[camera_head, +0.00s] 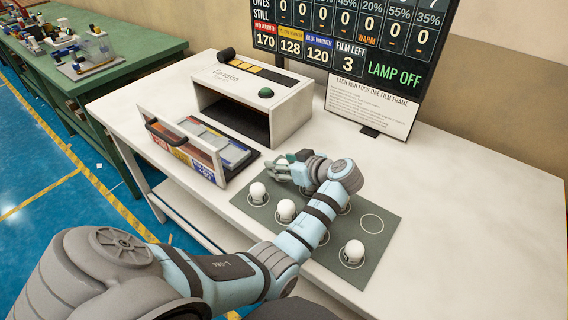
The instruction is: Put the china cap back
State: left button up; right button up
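White rounded caps stand upright on a grey-green mat (335,270) with printed circles. One cap (257,192) is at the mat's left corner, another cap (286,209) is beside it, and a third cap (353,252) is near the front right. Small marks on them are too small to read, so I cannot tell which is the china cap. An empty circle (372,223) shows at the right of the mat. My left gripper (278,169) is over the mat's far left edge, beyond the first cap. Its fingers are small and partly overlapped, and my forearm hides part of the mat. My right gripper is out of view.
A white machine (250,92) with a dark opening and green button stands behind. A handled tray (185,150) with red, yellow and blue sections sits left of the mat. A black display board (345,60) stands at the back. The table's right side (480,220) is clear.

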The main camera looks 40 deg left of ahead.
pick_arm(q)
jog(key=p+v, duration=0.3)
jog(key=v, duration=0.4)
jog(key=shift+d+r, duration=0.25)
jog(key=shift+d, duration=0.1)
jog(key=shift+a+f, duration=0.1)
